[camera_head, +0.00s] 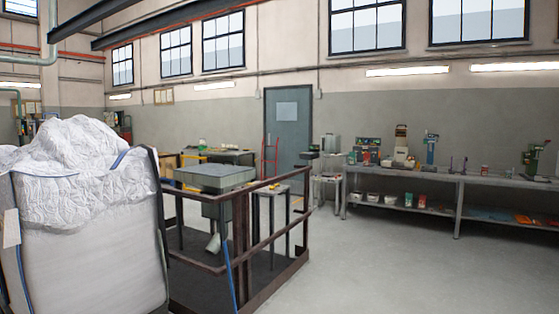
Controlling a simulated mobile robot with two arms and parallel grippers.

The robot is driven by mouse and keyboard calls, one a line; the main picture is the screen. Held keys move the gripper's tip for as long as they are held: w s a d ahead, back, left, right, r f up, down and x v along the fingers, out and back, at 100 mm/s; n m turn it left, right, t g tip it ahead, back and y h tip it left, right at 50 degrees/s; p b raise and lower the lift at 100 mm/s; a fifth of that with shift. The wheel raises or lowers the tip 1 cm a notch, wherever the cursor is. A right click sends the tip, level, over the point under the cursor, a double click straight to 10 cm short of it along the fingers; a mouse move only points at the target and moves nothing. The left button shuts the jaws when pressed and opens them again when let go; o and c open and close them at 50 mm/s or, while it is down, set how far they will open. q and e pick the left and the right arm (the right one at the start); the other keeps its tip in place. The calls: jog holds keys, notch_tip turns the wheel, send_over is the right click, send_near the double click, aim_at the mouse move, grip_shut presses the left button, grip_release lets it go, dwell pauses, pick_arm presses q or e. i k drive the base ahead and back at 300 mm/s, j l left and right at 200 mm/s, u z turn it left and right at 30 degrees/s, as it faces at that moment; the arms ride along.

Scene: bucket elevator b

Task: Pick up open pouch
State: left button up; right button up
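I cannot make out an open pouch for sure in the head view. A large white bulk bag (90,240) with a crumpled top stands close at the left, and its inside is hidden. Small items on the far workbench are too small to tell apart. Neither of my grippers is in view.
Brown railings (262,215) surround a dark platform with a grey box-like unit (215,178) just right of the bag. A long workbench (470,180) with tools and tubs runs along the right wall. A grey door (287,125) is at the back. The floor (400,260) at front right is clear.

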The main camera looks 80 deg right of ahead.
aim_at(366, 155)
jog(key=z, duration=3.35)
